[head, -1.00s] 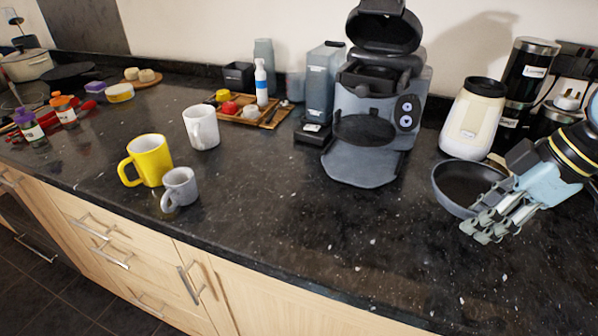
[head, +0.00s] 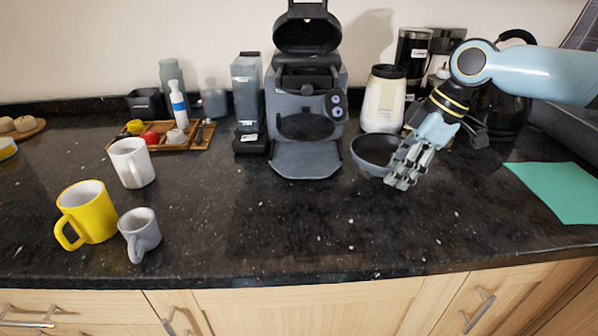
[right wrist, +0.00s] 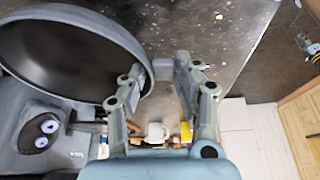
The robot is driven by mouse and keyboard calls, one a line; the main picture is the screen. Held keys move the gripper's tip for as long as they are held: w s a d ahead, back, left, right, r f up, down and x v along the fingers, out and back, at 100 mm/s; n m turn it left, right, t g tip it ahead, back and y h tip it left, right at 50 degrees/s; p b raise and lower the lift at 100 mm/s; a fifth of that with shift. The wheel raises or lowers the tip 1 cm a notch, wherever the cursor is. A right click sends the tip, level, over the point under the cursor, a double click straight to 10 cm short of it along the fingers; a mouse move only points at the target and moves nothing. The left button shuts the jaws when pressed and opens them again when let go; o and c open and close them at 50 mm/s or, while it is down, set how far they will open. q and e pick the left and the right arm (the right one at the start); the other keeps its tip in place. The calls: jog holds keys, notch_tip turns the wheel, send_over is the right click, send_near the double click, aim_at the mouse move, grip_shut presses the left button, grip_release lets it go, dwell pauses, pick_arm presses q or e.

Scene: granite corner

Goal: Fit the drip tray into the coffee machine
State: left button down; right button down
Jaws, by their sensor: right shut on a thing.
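The drip tray (head: 373,150) is a round, dark, shallow bowl with a grey rim, right of the coffee machine in the head view. Its rim and dark inside fill the upper left of the right wrist view (right wrist: 70,52). My right gripper (head: 402,178) is shut on the tray's small grey tab (right wrist: 163,69), at the tray's near right side. I cannot tell whether the tray touches the counter. The grey coffee machine (head: 336,82) stands upright with its top lid open, a dark round part at mid-height and a flat base in front. My left gripper is out of view.
A cream grinder-like jar (head: 382,98) stands close behind the tray. A grey water container (head: 246,98) is left of the machine. A yellow mug (head: 88,213), grey mug (head: 140,232) and white mug (head: 132,163) stand at left. The counter's front middle is clear.

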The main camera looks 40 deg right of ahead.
jog(key=shift+w+a, duration=0.2)
jog(key=shift+a, duration=0.15)
jog(key=w+a, duration=0.3)
jog(key=a, duration=0.1)
jog(key=w+a, duration=0.3)
jog(key=a, duration=0.1)
jog(key=w+a+p, duration=0.1)
jog(key=w+a, duration=0.2)
jog(key=a, duration=0.1)
jog(key=shift+w, duration=0.35)
jog(key=shift+w+a+r, duration=0.1)
jog(key=shift+w+a, duration=0.55)
jog(key=shift+a, duration=0.2)
notch_tip(320, 180, down, 2)
jog(key=shift+f+p, duration=0.2)
jog(key=shift+p, duration=0.65)
jog(key=shift+d+f, duration=0.1)
jog(key=shift+f, duration=0.2)
jog(key=shift+s+f, duration=0.1)
jog(key=shift+f, duration=0.05)
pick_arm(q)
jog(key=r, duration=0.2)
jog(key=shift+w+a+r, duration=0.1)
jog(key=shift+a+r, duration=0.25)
pick_arm(e)
jog(key=c, duration=1)
grip_release()
